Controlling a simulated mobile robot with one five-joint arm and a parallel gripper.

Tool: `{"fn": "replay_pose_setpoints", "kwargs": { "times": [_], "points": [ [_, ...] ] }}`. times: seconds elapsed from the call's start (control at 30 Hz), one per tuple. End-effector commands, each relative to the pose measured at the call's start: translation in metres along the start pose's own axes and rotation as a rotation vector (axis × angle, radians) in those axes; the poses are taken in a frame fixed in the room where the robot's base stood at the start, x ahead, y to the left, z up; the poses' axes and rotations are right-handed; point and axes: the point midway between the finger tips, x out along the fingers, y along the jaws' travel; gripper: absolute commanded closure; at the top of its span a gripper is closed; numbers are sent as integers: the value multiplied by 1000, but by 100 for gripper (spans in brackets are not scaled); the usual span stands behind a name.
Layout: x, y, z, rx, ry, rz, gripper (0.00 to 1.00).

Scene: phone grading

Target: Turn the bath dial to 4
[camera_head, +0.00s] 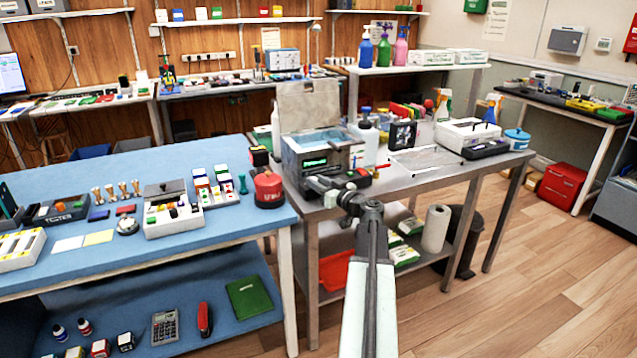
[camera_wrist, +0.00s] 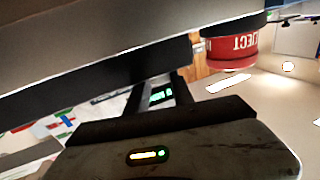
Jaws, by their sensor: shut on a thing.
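The bath (camera_head: 350,155) is a grey metal box on the steel bench, with its lid (camera_head: 308,105) raised and bluish liquid inside. A green-lit display (camera_head: 315,162) is on its front. My gripper (camera_head: 314,182) is at the bath's front, just below the display, with the arm reaching in from the front right. In the wrist view the gripper (camera_wrist: 161,82) is seen close up, and the green display (camera_wrist: 160,95) shows between its fingers. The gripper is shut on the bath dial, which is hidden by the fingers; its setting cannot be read.
A red reject tub (camera_head: 268,190) stands on the blue table left of the bath; it also shows upside down in the wrist view (camera_wrist: 233,50). A white bottle (camera_head: 367,142) and a black device (camera_head: 402,134) stand right of the bath.

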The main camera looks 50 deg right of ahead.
Motion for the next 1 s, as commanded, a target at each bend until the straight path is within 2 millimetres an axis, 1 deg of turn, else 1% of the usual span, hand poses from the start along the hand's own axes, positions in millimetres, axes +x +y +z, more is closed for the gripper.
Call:
{"fn": "replay_pose_setpoints", "kwargs": {
  "times": [0.03, 0.6, 0.8, 1.0],
  "points": [
    [-2, -6, 0, 1, 1, 36, 100],
    [4, -16, 1, 0, 18, 565, 100],
    [7, -18, 1, 0, 24, 717, 100],
    [8, -18, 1, 1, 27, 826, 100]
  ]
}}
